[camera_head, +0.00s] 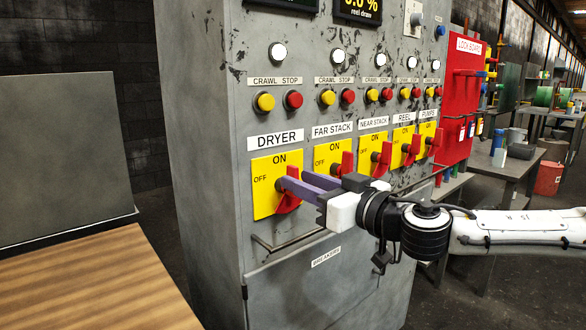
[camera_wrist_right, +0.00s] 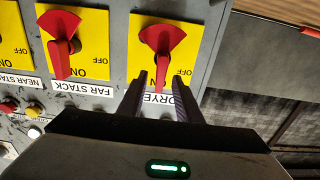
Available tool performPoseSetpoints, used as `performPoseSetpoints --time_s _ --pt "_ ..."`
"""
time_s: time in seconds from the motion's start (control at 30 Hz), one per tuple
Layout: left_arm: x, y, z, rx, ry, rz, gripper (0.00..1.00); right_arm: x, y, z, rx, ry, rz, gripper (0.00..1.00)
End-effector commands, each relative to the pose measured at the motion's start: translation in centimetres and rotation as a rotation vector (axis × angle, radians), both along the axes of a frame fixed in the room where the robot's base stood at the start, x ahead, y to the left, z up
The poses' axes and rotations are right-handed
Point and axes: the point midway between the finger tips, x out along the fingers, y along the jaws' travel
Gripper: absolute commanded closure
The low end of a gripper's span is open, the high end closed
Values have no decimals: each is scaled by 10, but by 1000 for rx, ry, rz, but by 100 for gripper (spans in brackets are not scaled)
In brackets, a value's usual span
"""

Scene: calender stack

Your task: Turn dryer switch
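The dryer switch is a red handle (camera_head: 289,202) on a yellow ON/OFF plate (camera_head: 262,190) under the DRYER label. It stands roughly upright, towards ON. In the right wrist view, which is upside down, the dryer handle (camera_wrist_right: 162,42) shows just beyond the fingertips. My right gripper (camera_head: 292,178) reaches in from the right at the switch. Its purple fingers are apart, and in the right wrist view the gripper (camera_wrist_right: 160,76) has one finger on each side of the handle's line. I cannot tell whether they touch it. My left gripper is not seen.
The far stack switch (camera_head: 346,164) and more red switches stand to the right on the same grey cabinet (camera_head: 211,150). Yellow and red buttons (camera_head: 293,100) sit above. A metal bar (camera_head: 300,238) lies below the dryer plate. A wooden surface (camera_head: 90,285) is at lower left.

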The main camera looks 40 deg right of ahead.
Motion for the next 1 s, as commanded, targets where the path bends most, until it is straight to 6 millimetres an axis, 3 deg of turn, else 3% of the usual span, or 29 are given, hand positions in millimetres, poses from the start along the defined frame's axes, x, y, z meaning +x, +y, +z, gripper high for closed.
performPoseSetpoints --time_s 0.23,0.5,0.83,0.87,1.0 --pt "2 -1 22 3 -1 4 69 18 -2 5 8 -2 -8 69" --pt "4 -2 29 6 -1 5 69 32 2 1 3 1 -3 69" --pt "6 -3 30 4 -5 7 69 33 3 -1 -1 2 -1 69" --pt "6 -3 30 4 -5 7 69 33 3 -1 -1 2 -1 70" --pt "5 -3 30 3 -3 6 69 33 3 -1 -1 2 -1 94"
